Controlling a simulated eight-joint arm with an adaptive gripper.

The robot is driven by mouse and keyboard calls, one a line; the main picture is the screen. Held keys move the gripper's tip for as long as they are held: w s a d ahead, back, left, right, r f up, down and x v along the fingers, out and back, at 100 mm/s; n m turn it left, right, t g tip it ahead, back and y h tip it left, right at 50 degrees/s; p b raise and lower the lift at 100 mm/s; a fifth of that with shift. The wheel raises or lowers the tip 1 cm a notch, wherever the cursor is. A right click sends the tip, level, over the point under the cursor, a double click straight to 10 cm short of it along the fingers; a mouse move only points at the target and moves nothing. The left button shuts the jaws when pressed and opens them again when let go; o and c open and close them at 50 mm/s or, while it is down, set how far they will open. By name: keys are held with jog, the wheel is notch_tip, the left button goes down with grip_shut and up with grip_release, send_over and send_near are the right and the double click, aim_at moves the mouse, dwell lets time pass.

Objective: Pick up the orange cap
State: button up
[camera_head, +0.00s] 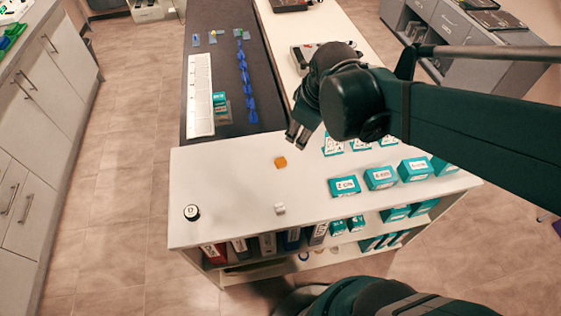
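The orange cap (280,162) is a small orange block-like piece on the white top of the shelf unit (235,190), near its far edge. My gripper (297,138) points downward just beyond and slightly right of the cap in the picture. It appears above the surface and apart from the cap. Its two fingers show as dark, narrow shapes close together, with no object visible between them. The gap is too small in this view to tell how far they are open.
A small white piece (280,209) and a black round container with a white lid (192,212) stand nearer the front edge. Several teal boxes (344,187) line the right side. Beyond lies a dark counter strip with a white tray (200,95) and blue pieces (249,90).

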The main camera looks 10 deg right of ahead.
jog(key=w+a+f+n+g, duration=0.2)
jog(key=w+a+f+n, duration=0.1)
jog(key=w+f+n, duration=0.15)
jog(key=n+g+p, duration=0.1)
jog(key=n+g, duration=0.1)
jog(key=n, duration=0.5)
send_over(277, 162)
jog(key=f, duration=0.9)
jog(key=shift+a, duration=0.2)
jog(key=shift+f, duration=0.1)
jog(key=shift+f, duration=0.1)
jog(key=shift+f, duration=1.2)
jog(key=shift+f, duration=0.1)
jog(key=shift+d+f, duration=0.2)
jog(key=shift+f, duration=2.3)
